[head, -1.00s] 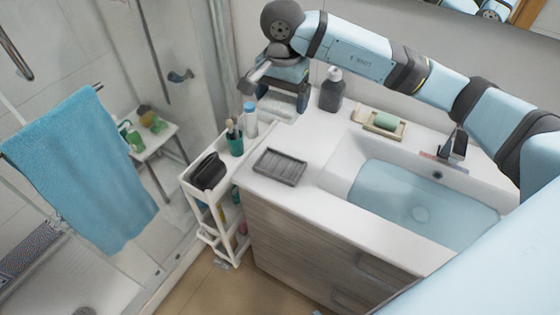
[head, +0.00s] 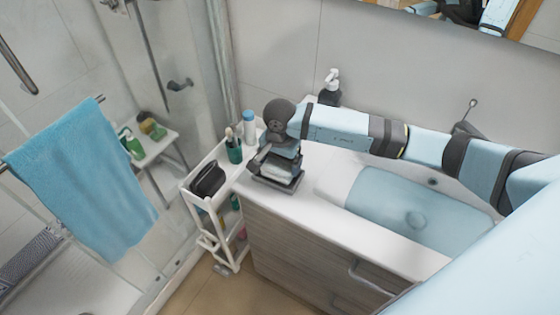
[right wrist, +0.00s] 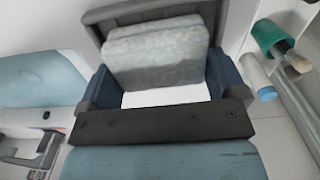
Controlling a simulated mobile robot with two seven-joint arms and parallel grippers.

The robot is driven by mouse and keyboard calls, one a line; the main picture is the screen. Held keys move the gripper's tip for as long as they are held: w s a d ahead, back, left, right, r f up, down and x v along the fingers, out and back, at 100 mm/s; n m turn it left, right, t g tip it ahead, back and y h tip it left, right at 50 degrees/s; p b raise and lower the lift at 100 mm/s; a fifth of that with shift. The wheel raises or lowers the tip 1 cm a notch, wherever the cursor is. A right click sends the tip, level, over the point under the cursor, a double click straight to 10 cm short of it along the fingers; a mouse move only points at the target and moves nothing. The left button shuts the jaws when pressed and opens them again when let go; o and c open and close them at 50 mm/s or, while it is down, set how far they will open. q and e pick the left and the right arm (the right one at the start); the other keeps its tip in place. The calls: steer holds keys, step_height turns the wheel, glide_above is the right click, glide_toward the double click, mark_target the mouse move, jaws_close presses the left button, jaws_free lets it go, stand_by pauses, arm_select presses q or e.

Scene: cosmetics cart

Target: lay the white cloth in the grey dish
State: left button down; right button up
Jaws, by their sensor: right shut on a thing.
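My right gripper (head: 275,160) is over the grey dish (head: 287,187) at the left end of the white counter. It is shut on the folded white cloth (head: 279,171). In the right wrist view the cloth (right wrist: 155,55) sits between the two fingers, with the dish (right wrist: 115,12) right behind and around it. The cloth is at the dish or just above it; I cannot tell whether it touches the bottom. The gripper hides most of the dish. My left gripper is not in view.
A white cart (head: 197,203) stands left of the counter, with a black pouch (head: 208,180), a green cup (head: 234,152) and a blue-capped bottle (head: 249,128). The basin (head: 415,205) is to the right. A dark soap dispenser (head: 329,92) stands behind my arm.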

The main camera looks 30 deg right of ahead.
mark_target(280, 163)
steer(key=shift+f, duration=0.25)
steer(key=shift+f+b, duration=0.2)
steer(key=shift+b, duration=0.1)
steer(key=o, duration=0.8)
steer(key=shift+c, duration=0.2)
steer(key=shift+r, duration=0.45)
step_height(280, 163, up, 12)
steer(key=b, duration=0.1)
steer(key=shift+f, duration=0.2)
